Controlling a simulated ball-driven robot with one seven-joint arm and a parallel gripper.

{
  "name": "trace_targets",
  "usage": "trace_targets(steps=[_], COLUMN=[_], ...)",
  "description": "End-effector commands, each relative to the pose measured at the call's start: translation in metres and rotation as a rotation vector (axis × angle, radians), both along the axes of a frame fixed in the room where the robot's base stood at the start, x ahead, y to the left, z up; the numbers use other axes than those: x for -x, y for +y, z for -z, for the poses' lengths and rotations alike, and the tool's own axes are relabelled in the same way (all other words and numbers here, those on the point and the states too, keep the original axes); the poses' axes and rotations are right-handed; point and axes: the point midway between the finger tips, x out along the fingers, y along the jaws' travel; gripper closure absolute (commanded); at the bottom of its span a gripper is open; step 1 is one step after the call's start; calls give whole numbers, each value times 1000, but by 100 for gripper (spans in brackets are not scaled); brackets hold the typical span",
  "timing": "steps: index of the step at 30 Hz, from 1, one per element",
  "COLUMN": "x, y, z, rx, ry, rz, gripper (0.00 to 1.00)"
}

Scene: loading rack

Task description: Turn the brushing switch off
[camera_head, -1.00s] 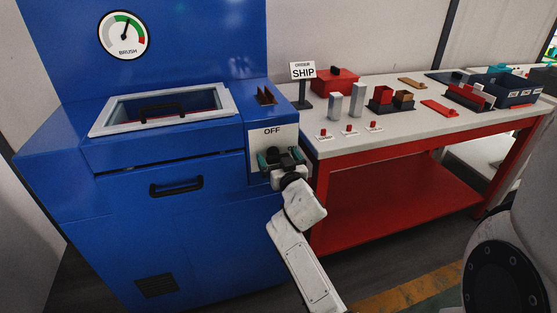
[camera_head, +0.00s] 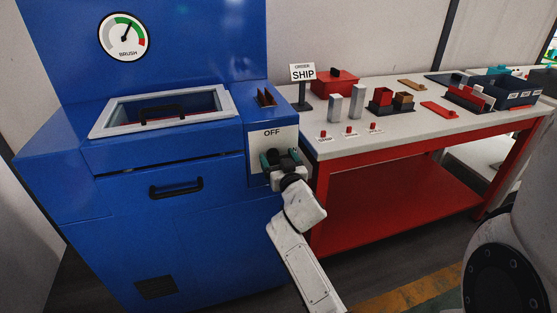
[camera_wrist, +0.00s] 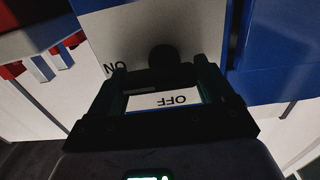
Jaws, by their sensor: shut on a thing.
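The brushing switch panel (camera_head: 285,136) is a white plate on the blue machine, marked OFF at its top in the head view. My gripper (camera_head: 281,157) is at the lower part of this plate, below the OFF mark, shut on the dark switch handle, which the fingers mostly hide. In the wrist view the panel (camera_wrist: 120,30) appears upside down, with ON at the left and OFF between the fingers of my gripper (camera_wrist: 163,82). A dark round part (camera_wrist: 163,57) shows just beyond the fingertips. The handle's exact position is hard to tell.
The blue machine (camera_head: 90,215) carries a BRUSH gauge (camera_head: 124,36), its needle pointing up and slightly right, and a grey-framed opening (camera_head: 110,122). A red-framed bench (camera_head: 400,130) with a SHIP sign (camera_head: 302,73), blocks, and bins stands close on the right.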

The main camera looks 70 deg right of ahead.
Motion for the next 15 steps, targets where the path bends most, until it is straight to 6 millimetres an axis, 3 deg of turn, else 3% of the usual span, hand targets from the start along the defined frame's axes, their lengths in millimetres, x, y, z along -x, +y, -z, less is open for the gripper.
trace_targets(steps=[15], x=[-3], y=[3], z=[-2], rx=[194], ry=[227], rz=[-4], gripper=[49])
